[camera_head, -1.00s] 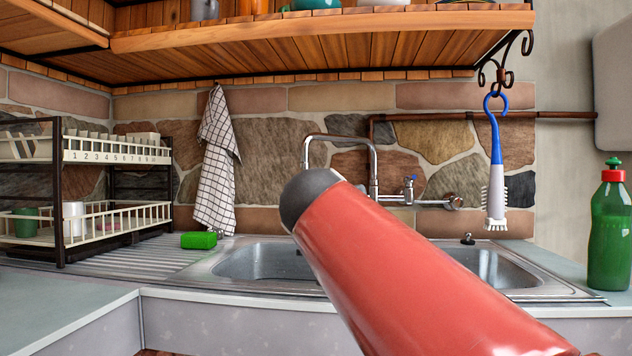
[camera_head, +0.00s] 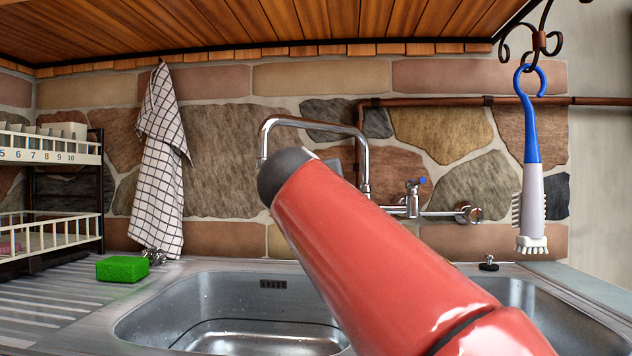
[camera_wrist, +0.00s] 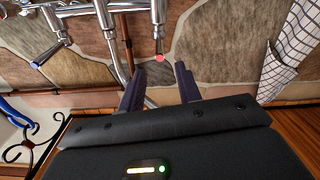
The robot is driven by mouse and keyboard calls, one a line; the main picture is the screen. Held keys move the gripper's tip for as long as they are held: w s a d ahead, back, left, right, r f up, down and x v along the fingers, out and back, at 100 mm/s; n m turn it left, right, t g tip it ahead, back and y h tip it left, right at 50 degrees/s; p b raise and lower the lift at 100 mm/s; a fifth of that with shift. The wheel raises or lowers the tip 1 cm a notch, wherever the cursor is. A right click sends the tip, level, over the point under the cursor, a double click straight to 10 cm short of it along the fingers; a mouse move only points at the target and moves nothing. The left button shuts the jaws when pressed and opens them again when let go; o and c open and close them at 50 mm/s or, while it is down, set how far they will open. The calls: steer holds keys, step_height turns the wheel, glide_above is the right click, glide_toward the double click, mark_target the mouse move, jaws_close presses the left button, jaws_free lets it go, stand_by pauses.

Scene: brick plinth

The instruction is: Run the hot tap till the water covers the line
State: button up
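The hot tap lever (camera_wrist: 148,22), chrome with a red tip, shows in the wrist view. My gripper (camera_wrist: 159,66) is open, its dark fingers apart on either side of the red tip, with no clear contact. The blue-marked lever (camera_head: 413,188) is to the right, also in the wrist view (camera_wrist: 52,52). The chrome spout (camera_head: 310,122) arches over the steel left basin (camera_head: 180,305). A thin dark line (camera_head: 240,320) runs low around the basin. No stream is visible; I cannot tell whether water lies there.
A green sponge (camera_head: 122,269) lies on the drainer. A dish rack (camera_head: 45,200) stands left and a checked towel (camera_head: 160,175) hangs beside it. A blue-and-white brush (camera_head: 531,170) hangs right. A wooden shelf (camera_head: 250,25) spans above. A second basin (camera_head: 530,310) is at right.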

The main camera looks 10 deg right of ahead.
steer(key=p+x, duration=0.2)
steer(key=x, duration=0.5)
steer(key=shift+w+d, duration=0.1)
steer(key=shift+w, duration=0.2)
jaws_close()
